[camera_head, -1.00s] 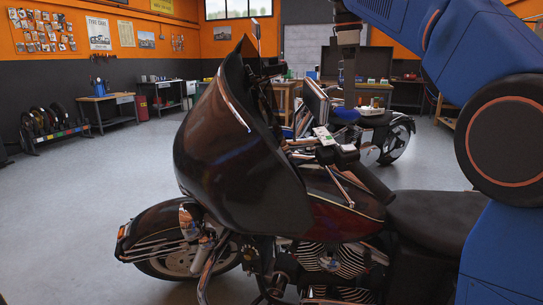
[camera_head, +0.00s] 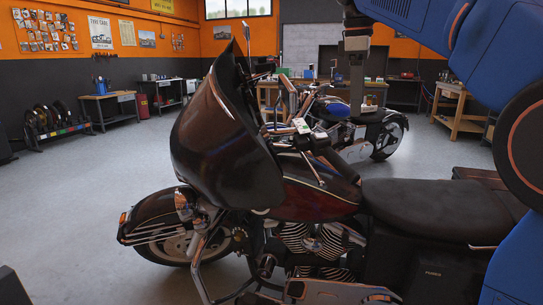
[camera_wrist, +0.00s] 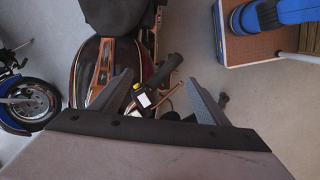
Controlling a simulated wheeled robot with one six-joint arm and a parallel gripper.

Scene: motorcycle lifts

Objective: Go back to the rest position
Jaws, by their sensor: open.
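My gripper (camera_wrist: 160,77) is open, its two grey fingers spread apart with no object held between them. In the wrist view it points down over the handlebar of the dark red motorcycle (camera_wrist: 96,55). A small dark item with a yellow top and white label (camera_wrist: 143,99) shows between the fingers, lower down at the handlebar. In the head view the motorcycle (camera_head: 222,140) fills the middle, and a small white-and-green item (camera_head: 301,126) sits by its handlebar. My wrist hangs behind the seat at upper right; the fingertips are hard to make out there.
A second, blue motorcycle (camera_head: 385,132) stands behind; its wheel shows in the wrist view (camera_wrist: 32,103). Workbenches (camera_head: 110,107) line the walls, and a wooden bench (camera_head: 458,118) stands at right.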

